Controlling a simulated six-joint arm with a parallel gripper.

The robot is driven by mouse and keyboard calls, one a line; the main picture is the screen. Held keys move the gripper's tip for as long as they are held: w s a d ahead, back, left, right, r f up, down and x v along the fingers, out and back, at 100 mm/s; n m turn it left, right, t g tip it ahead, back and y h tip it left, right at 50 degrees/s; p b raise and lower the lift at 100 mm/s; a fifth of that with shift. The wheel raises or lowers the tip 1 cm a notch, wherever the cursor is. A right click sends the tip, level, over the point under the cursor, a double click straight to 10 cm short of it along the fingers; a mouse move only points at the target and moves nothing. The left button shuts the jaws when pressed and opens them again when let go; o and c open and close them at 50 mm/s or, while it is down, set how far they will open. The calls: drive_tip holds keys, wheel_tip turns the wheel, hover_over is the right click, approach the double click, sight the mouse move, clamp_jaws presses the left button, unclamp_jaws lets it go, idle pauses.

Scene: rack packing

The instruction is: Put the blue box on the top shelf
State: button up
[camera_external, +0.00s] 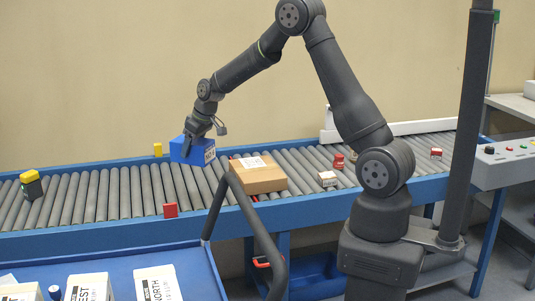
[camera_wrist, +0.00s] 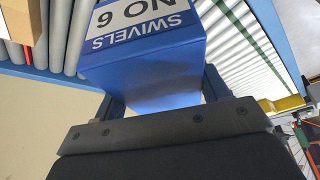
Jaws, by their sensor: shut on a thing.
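The blue box (camera_external: 180,152) is at the roller conveyor, left of the cardboard box. It has a white label, which reads "SWIVELS NO 6" upside down in the wrist view. My gripper (camera_external: 190,146) comes down on the box from above. In the wrist view the blue box (camera_wrist: 150,75) sits between the two fingers of my gripper (camera_wrist: 160,95), which are shut on it. I cannot tell whether the box touches the rollers or is just above them. No top shelf can be clearly made out in either view.
A cardboard box (camera_external: 258,174) lies on the conveyor (camera_external: 105,195) just right of the blue box. Small red and white items sit further right. A blue cart (camera_external: 200,268) with white labelled boxes (camera_external: 158,284) and a dark handrail (camera_external: 255,225) stands in front.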

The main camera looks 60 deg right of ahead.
drive_tip(key=s+a+r+n+y, duration=0.1)
drive_tip(key=s+a+n, duration=0.1)
drive_tip(key=a, duration=0.9)
drive_tip(key=s+a+n+y, duration=0.1)
drive_tip(key=s+a+n, duration=0.1)
drive_tip(key=a, duration=0.9)
drive_tip(key=n+g, duration=0.1)
drive_tip(key=n, duration=0.3)
hover_over(119, 282)
drive_tip(key=s+d, duration=0.2)
drive_tip(key=shift+y, duration=0.4)
wheel_tip(119, 282, down, 5)
drive_tip(key=shift+w+f, duration=0.15)
drive_tip(key=shift+f, duration=0.05)
drive_tip(key=shift+a+f, duration=0.3)
drive_tip(key=shift+f, duration=1.85)
drive_tip(key=shift+f, duration=0.1)
drive_tip(key=o, duration=1.2)
drive_tip(key=shift+f, duration=0.1)
